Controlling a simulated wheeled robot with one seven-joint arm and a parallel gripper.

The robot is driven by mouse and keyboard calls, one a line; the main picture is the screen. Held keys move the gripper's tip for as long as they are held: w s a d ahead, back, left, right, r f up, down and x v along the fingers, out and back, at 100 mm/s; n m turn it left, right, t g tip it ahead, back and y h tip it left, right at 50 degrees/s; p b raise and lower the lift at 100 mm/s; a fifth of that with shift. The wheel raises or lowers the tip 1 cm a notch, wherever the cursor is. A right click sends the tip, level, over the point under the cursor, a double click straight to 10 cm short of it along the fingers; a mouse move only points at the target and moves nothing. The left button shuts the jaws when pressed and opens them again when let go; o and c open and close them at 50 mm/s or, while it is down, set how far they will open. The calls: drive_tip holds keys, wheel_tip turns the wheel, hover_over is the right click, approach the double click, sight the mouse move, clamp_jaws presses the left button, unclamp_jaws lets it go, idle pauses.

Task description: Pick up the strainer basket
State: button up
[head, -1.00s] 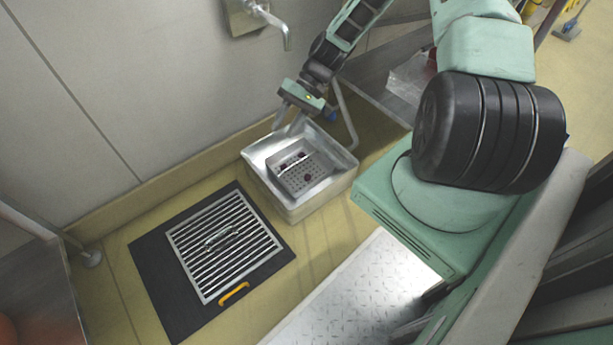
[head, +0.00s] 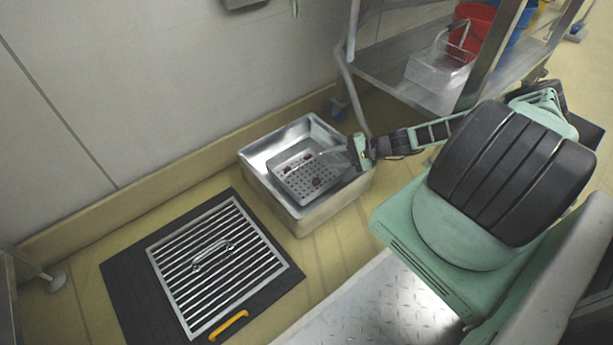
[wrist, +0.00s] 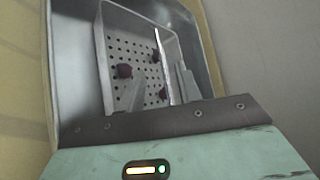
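The strainer basket (head: 297,187) is a grey perforated metal tray inside a square metal box (head: 300,222) on the floor. A few dark red lumps (head: 316,182) lie in it. My gripper (head: 330,152) reaches in from the right, over the basket's right side. In the wrist view, the basket (wrist: 118,45) lies beyond my gripper (wrist: 162,85). The two fingers are apart, one over the perforated floor and one toward the outer side of the basket's wall. The wall's edge shows between them; contact is unclear.
A slatted metal grate (head: 215,265) on a dark mat lies left of the box, with a yellow handle (head: 229,326) beside it. A wall stands behind. A metal shelf (head: 400,80) holding a wire basket and a red bucket (head: 474,28) stands at the upper right.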

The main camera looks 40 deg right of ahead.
sight(300, 167)
drive_tip(key=b+x, duration=0.1)
drive_tip(key=x, duration=0.2)
drive_tip(key=b+x, duration=0.2)
drive_tip(key=x, duration=0.1)
drive_tip(key=shift+w+a+f, duration=0.15)
drive_tip(key=shift+a+f, duration=0.1)
drive_tip(key=shift+f, duration=0.15)
drive_tip(key=shift+w+a+b, duration=0.3)
drive_tip(key=shift+w+a, duration=0.05)
drive_tip(key=shift+a, duration=0.05)
drive_tip(key=b+x, duration=0.2)
drive_tip(key=f+b+x, duration=0.1)
drive_tip(key=b+x, duration=0.1)
drive_tip(key=shift+w+f, duration=0.15)
drive_tip(key=shift+w, duration=0.05)
drive_tip(key=shift+w+a+b, duration=0.2)
drive_tip(key=shift+b, duration=0.1)
clamp_jaws()
